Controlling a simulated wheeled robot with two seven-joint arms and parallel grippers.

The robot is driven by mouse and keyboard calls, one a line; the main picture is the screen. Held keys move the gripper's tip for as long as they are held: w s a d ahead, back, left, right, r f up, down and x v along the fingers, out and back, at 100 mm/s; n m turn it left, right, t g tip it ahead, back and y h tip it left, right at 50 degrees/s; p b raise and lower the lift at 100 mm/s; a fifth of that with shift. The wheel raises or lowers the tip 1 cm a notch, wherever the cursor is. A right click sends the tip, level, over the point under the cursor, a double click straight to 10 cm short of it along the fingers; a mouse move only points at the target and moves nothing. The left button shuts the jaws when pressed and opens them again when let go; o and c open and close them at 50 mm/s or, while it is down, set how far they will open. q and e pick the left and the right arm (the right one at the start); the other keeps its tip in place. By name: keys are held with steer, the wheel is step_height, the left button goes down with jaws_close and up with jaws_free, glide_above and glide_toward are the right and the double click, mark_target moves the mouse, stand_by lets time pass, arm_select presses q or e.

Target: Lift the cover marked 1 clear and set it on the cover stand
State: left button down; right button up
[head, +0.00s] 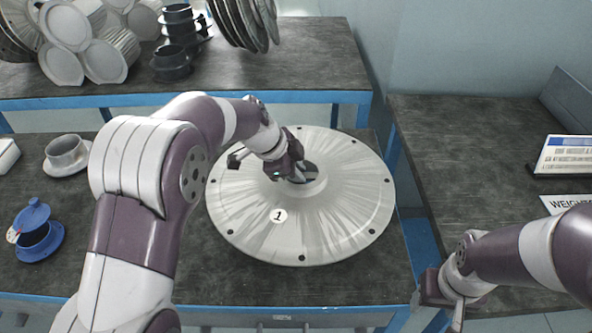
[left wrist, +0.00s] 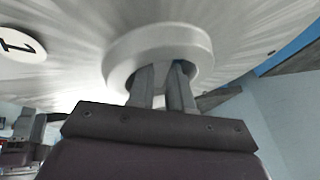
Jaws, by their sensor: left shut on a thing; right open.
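The cover marked 1 (head: 335,215) is a large pale metal disc with small holes around its rim and a raised hub. Its round white label "1" faces up at the lower left of the disc. My left gripper (head: 297,174) is at the hub. In the left wrist view, the two fingers (left wrist: 163,88) reach into the ring-shaped hub (left wrist: 118,62) and are shut on the cover. I cannot tell whether the cover rests on something or hangs above the bench. My right gripper (head: 440,305) is open and empty at the lower right, apart from the cover. I cannot make out a cover stand.
The dark bench (head: 190,270) holds a blue flanged part (head: 37,232) and a grey flanged part (head: 66,154) at left. A back bench (head: 300,75) carries pale filters (head: 85,50), dark fittings (head: 175,45) and hanging discs. The right bench (head: 450,150) has bare space and a sign (head: 566,155).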

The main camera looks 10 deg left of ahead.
arm_select(q)
steer(key=shift+f, duration=0.1)
stand_by(0.3)
steer(key=c, duration=1)
jaws_free()
steer(key=shift+o, duration=0.2)
steer(key=shift+s+f, duration=0.15)
steer(key=shift+f, duration=0.05)
steer(key=p+v, duration=0.1)
steer(key=v, duration=1.2)
steer(key=shift+r, duration=0.15)
